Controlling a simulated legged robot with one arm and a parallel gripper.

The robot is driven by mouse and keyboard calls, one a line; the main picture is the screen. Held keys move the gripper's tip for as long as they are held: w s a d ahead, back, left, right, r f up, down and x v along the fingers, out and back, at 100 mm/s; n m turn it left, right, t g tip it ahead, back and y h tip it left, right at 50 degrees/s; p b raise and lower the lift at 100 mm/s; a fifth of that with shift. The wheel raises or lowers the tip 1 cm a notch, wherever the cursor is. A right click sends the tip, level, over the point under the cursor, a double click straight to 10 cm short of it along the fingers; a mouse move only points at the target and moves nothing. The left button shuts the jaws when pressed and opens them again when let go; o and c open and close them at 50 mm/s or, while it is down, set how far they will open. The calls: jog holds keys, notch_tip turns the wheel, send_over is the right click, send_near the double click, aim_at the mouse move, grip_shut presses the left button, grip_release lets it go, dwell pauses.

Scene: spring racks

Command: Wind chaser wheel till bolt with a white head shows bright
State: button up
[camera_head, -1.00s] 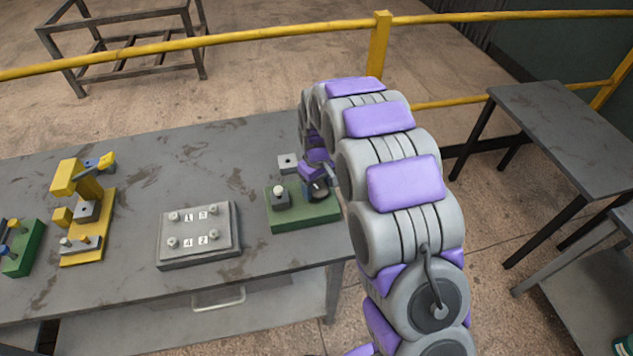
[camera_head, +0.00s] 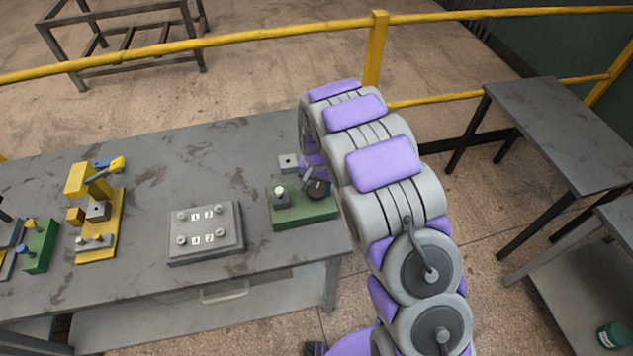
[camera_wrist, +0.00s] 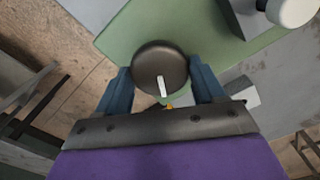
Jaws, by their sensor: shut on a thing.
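The dark round wheel (camera_head: 318,189) sits at the right end of a green base (camera_head: 304,214) on the bench. In the wrist view the wheel (camera_wrist: 158,62) has a white mark on its face, pointing toward my palm. My gripper (camera_wrist: 162,74) is shut on the wheel, a blue finger on each side. In the head view my gripper (camera_head: 313,176) is partly hidden by my arm. A white-headed bolt (camera_head: 279,190) stands on a grey block at the left of the green base. Its head (camera_wrist: 291,11) shows at the wrist view's top right, plain white, with no clear glow.
A grey box with numbered labels and several bolts (camera_head: 206,251) lies left of the green base. A yellow fixture (camera_head: 107,222) and a smaller green one (camera_head: 41,245) stand farther left. A small grey plate (camera_head: 288,162) lies behind the base. A yellow rail (camera_head: 250,31) runs behind the bench.

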aim_at(315, 188)
jog(key=m+p, duration=0.1)
jog(key=m, duration=0.5)
jog(key=shift+s+m+p, duration=0.1)
jog(key=shift+m+p, duration=0.2)
dwell(0.5)
jog(key=o, duration=1)
jog(key=shift+a, duration=0.2)
jog(key=shift+o, duration=0.2)
jog(key=shift+d+r, duration=0.1)
jog(key=shift+r, duration=0.1)
notch_tip(315, 188, up, 17)
jog(key=p, duration=0.1)
jog(key=shift+a, duration=0.2)
